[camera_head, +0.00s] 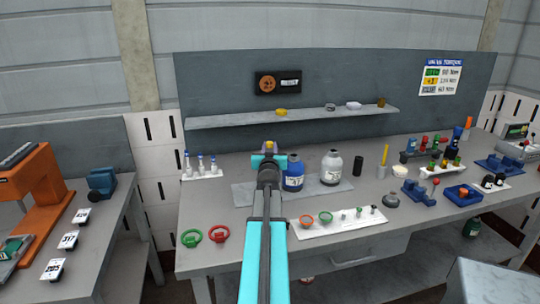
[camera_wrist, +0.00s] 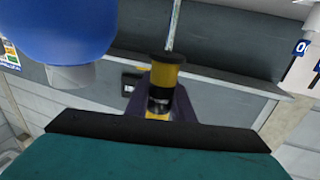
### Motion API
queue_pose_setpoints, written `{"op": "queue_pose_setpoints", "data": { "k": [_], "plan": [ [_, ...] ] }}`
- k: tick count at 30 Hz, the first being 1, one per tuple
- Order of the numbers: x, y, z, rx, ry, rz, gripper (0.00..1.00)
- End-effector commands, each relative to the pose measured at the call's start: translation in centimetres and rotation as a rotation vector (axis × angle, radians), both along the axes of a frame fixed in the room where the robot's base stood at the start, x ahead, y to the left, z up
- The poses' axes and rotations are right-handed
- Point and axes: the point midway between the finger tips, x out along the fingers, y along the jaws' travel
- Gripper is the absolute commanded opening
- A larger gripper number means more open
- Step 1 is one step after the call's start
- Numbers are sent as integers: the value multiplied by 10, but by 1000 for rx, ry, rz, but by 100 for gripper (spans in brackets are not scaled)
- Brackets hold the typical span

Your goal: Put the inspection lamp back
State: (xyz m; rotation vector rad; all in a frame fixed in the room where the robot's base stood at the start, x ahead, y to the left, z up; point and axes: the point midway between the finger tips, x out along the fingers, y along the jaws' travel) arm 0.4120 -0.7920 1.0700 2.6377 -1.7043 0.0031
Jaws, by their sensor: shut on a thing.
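The inspection lamp appears to be the small yellow and black cylinder (camera_wrist: 164,88) in the middle of the wrist view. In the head view a bit of yellow (camera_head: 270,146) shows at the tip of my arm. My gripper (camera_head: 268,158) is shut on it, above the back part of the bench, just left of a blue bottle (camera_head: 293,176). The gripper hides most of the lamp in the head view, and the teal finger covers the lower part of the wrist view. I cannot tell which place is the lamp's own.
The blue bottle looms close in the wrist view (camera_wrist: 65,28). A white bottle (camera_head: 331,172) stands right of it, and a rack of vials (camera_head: 201,174) left. A shelf (camera_head: 240,120) runs behind.

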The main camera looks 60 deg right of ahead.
Motion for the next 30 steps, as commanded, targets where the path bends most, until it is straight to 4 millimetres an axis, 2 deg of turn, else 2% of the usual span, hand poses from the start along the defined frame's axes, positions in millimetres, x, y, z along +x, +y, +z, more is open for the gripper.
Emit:
{"op": "queue_pose_setpoints", "data": {
  "k": [1,6,23,24,27,30],
  "plan": [
    [0,0,-11,-1,1,0,0],
    [0,0,-22,-1,0,1,0],
    [0,0,-27,-1,0,0,0],
    [0,0,-27,0,0,0,23],
    [0,0,-26,0,0,0,40],
    [0,0,-26,0,0,0,40]
  ]
}}
